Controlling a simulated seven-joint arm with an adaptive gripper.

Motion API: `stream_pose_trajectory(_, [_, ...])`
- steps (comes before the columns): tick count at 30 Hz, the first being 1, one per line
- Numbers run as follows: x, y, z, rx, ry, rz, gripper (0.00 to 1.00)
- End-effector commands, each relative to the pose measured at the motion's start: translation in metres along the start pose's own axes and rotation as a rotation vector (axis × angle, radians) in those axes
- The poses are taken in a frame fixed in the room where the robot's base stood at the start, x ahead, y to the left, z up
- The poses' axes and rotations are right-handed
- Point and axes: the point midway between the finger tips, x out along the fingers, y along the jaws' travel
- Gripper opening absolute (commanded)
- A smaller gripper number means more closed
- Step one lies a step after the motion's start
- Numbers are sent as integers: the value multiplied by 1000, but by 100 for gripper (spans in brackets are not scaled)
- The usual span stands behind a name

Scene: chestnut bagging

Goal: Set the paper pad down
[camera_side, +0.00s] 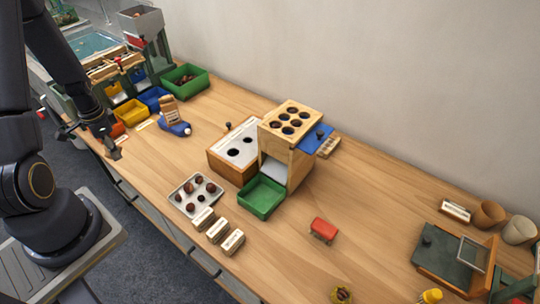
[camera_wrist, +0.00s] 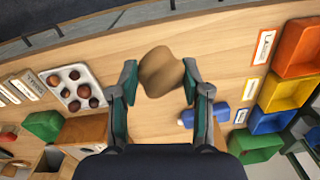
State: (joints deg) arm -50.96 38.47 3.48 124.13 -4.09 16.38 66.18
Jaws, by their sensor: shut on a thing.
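The paper pad (camera_wrist: 161,72) is a crumpled brown lump between my fingertips in the wrist view. My gripper (camera_wrist: 160,84) is shut on it, with one green-padded finger on each side. The wood table surface shows behind the pad; I cannot tell how high it is held. In the side view my gripper (camera_side: 113,150) is over the table's front edge at the left, and the pad cannot be made out there.
Yellow (camera_side: 131,112) and green (camera_side: 186,79) bins are behind. A chestnut tray (camera_side: 186,207) and small labelled blocks (camera_side: 217,230) lie farther right. Wood between is clear.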

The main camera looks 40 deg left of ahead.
Motion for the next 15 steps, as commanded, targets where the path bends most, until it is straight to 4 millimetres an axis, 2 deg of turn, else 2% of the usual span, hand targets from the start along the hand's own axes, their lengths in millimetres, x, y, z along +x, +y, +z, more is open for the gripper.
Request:
stream_pose_trajectory(1, [0, 18, -5, 12, -1, 4, 34])
stream_pose_trajectory(6, [-5, 80, -19, 85, 4, 13, 34])
stream_pose_trajectory(9, [-10, 110, -24, 152, 6, 22, 34])
stream_pose_trajectory(12, [-13, 128, -28, 216, 6, 28, 34])
stream_pose_trajectory(15, [-12, 128, -40, 243, 11, 24, 34])
